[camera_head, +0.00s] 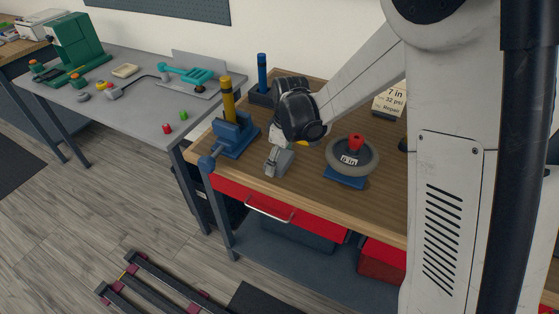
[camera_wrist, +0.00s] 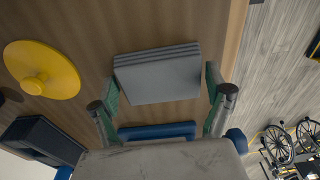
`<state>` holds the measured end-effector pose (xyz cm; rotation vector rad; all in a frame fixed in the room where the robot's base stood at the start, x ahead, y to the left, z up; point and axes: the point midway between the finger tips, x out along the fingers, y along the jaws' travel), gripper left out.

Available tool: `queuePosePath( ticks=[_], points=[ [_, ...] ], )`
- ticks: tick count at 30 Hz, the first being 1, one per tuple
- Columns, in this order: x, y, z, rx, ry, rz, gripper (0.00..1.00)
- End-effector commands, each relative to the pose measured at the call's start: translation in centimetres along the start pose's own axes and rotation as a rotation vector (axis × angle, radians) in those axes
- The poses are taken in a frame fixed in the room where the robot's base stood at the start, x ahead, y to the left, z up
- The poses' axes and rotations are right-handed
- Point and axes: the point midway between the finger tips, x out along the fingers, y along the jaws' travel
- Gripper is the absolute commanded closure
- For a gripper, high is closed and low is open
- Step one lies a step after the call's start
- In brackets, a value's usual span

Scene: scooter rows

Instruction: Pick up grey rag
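The grey rag (camera_wrist: 158,75) is a flat, folded stack of layers on the wooden workbench top, near the bench edge in the wrist view. My gripper (camera_wrist: 161,84) is open, with one finger at each side of the rag and gaps between. Nothing is held. In the head view my gripper (camera_head: 278,160) points down at the bench between the blue vise and the wheel stand. There the rag (camera_head: 285,163) is partly hidden by the gripper; whether the fingertips touch the bench is unclear.
A blue vise (camera_head: 233,136) stands left of my gripper and a wheel on a blue base (camera_head: 346,180) stands right. A yellow knobbed disc (camera_wrist: 42,70) and a dark block (camera_wrist: 40,140) lie nearby. A red drawer (camera_head: 275,208) is under the bench's front edge.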

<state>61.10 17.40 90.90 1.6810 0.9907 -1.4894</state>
Motion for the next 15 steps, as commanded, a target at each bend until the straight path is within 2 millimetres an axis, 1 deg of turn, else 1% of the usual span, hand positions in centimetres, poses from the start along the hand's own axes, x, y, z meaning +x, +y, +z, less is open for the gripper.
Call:
queuePosePath(
  ticks=[1,5,6,15],
  points=[
    [-0.01,0.00,0.01,0.000,0.000,0.000,0.25],
    [-0.01,0.00,0.01,0.000,0.000,0.000,0.43],
    [-0.02,0.00,0.01,0.000,0.000,0.000,0.44],
    [-0.12,0.00,0.00,0.000,0.000,0.000,0.44]
  ],
)
